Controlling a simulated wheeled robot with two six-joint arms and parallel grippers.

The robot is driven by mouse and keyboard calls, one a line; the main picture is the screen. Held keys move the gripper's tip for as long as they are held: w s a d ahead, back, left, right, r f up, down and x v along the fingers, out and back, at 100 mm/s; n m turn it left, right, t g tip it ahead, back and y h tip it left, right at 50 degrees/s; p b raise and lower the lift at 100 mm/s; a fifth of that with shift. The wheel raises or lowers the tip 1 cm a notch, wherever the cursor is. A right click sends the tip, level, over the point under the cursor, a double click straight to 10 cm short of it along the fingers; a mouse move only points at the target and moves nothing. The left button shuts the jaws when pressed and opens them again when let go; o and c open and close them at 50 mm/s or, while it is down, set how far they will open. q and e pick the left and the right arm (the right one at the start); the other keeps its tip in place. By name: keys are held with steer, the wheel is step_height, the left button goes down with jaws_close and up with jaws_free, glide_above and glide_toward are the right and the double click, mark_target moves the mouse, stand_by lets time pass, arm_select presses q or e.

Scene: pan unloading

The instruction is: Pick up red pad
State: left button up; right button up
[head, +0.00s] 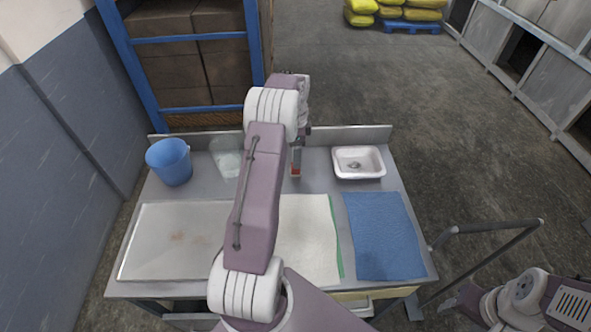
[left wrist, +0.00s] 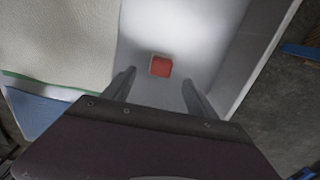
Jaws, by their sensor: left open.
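The red pad (head: 296,171) is a small red block on the grey table, near its back edge, left of the white basin. It also shows in the left wrist view (left wrist: 161,67), on the bare surface just beyond the fingertips and between their lines. My left gripper (head: 297,158) points down over the pad, partly hidden by its own arm. In the left wrist view my left gripper (left wrist: 159,80) is open, with one finger on each side and nothing between them. My right arm shows at the lower right; its jaws cannot be made out.
A blue bucket (head: 169,162) and a clear container (head: 225,158) stand at the back left. A white basin (head: 358,177) sits at the back right. A flat tray (head: 150,220), a white cloth (head: 308,235) and a blue cloth (head: 383,240) lie across the front. A raised edge (head: 340,136) runs along the back.

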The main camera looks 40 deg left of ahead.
arm_select(q)
steer(key=shift+d+f, duration=0.1)
steer(key=shift+f, duration=0.55)
steer(key=shift+w+f, duration=0.1)
steer(key=shift+f, duration=0.35)
steer(key=f, duration=0.2)
steer(key=f+p, duration=0.1)
steer(key=f, duration=0.1)
steer(key=shift+a+f+p, duration=0.2)
steer(key=shift+f+p, duration=0.1)
steer(key=shift+f, duration=0.25)
jaws_close()
steer(key=shift+r, duration=0.15)
steer(key=shift+r, duration=0.25)
steer(key=r, duration=0.2)
steer(key=d+r+b, duration=0.1)
steer(key=r, duration=0.1)
steer(key=shift+d, duration=0.1)
steer(key=w+d+r+b, duration=0.1)
steer(key=d+r+b, duration=0.1)
steer(key=d+r, duration=0.4)
steer(key=d, duration=0.4)
steer(key=shift+w+d+r, duration=0.15)
steer(key=shift+w, duration=0.2)
